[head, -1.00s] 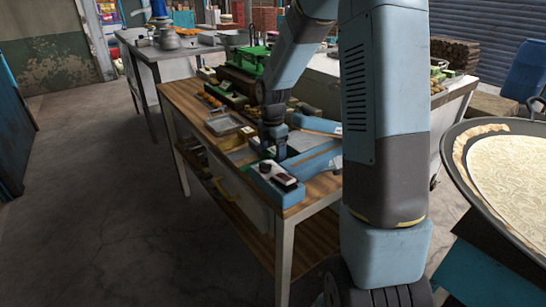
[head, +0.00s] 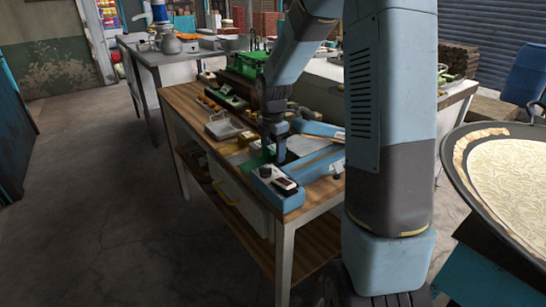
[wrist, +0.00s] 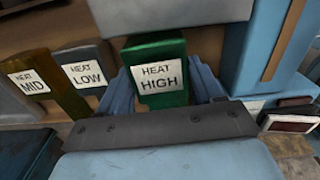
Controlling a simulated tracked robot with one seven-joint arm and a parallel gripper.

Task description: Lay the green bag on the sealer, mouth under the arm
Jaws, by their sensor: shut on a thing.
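The green bag (wrist: 152,50) carries a white label reading HEAT HIGH. It sits between the blue fingers of my gripper (wrist: 161,88), which is shut on it. In the head view a patch of green (head: 256,162) shows beside my gripper (head: 277,158), low over the worktable. The blue sealer (head: 268,184) is at the table's near corner, and its body also shows at the right of the wrist view (wrist: 245,50). The bag's mouth and its place relative to the sealer's arm are hidden.
A grey bag marked HEAT LOW (wrist: 82,56) and a brown bag marked HEAT MID (wrist: 42,70) stand left of the green one. A metal tray (head: 222,130) and a green crate (head: 248,62) are farther back on the worktable (head: 183,95). A large round pan (head: 462,205) is at right.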

